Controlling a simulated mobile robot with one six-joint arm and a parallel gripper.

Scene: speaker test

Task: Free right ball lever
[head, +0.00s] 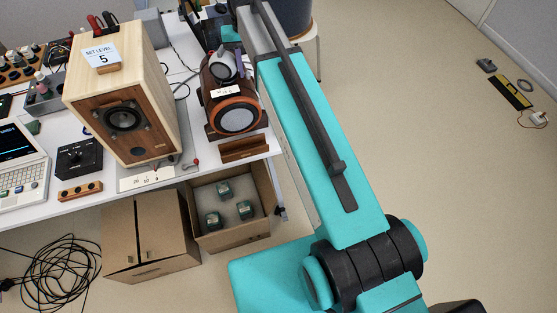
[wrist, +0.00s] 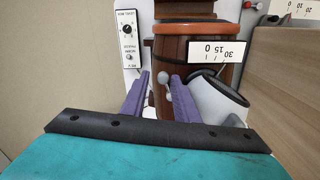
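In the wrist view, my gripper (wrist: 161,77) has two purple fingers spread apart, one on each side of a small lever with a pale ball end (wrist: 163,78). The lever stands in front of a dark wooden drum-shaped body (wrist: 180,60) with a copper-coloured rim (wrist: 192,28). I cannot tell whether either finger touches the lever. In the head view, the drum-shaped device (head: 237,117) stands on the table beside my arm; my fingertips cannot be made out there.
A scale card (wrist: 219,52) and a grey-white horn-like part (wrist: 218,100) sit right of the fingers. A knob panel (wrist: 128,35) is at left. A wooden speaker (head: 122,90) stands left of the device. Cardboard boxes (head: 150,235) are below the table; the floor at right is mostly clear.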

